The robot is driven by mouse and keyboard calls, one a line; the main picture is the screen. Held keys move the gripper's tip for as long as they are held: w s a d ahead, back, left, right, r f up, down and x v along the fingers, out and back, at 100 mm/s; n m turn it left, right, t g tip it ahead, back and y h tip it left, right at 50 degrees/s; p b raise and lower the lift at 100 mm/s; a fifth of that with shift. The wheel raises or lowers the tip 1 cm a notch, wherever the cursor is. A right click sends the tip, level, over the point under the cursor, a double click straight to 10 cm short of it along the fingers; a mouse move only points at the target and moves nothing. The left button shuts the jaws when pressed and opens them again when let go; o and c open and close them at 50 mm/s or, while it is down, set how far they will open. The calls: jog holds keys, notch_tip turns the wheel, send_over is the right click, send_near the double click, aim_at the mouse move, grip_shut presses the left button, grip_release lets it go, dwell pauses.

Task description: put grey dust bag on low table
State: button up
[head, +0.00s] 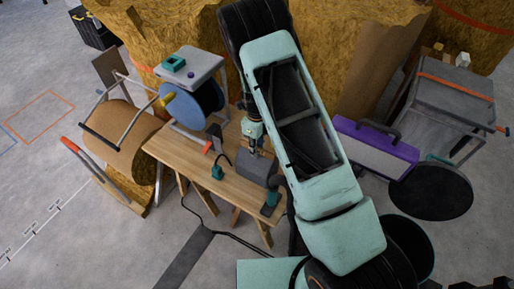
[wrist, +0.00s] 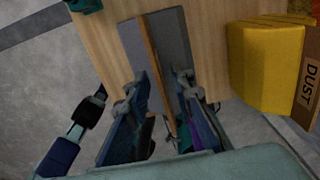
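The grey dust bag (head: 258,168) stands on the wooden workbench (head: 175,146) in the head view. In the wrist view the grey bag (wrist: 180,42) lies below my gripper, with its thin brown cardboard collar (wrist: 154,58) seen edge-on. My gripper (wrist: 168,92) is open, one finger on each side of the collar, with gaps visible. In the head view my gripper (head: 253,140) is just above the bag, partly hidden by my arm. I cannot tell for sure which surface is the low table; a dark round top (head: 430,191) is low at the right.
A yellow bag (wrist: 266,65) with a brown "DUST" collar (wrist: 310,88) is close at the right in the wrist view. Teal tools (head: 217,171) and cables lie on the bench. A purple-edged case (head: 375,140) and a grey-topped table (head: 455,88) stand right. Open floor is left.

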notch_tip(320, 180, up, 12)
jog(key=shift+b, duration=0.4)
dwell(0.3)
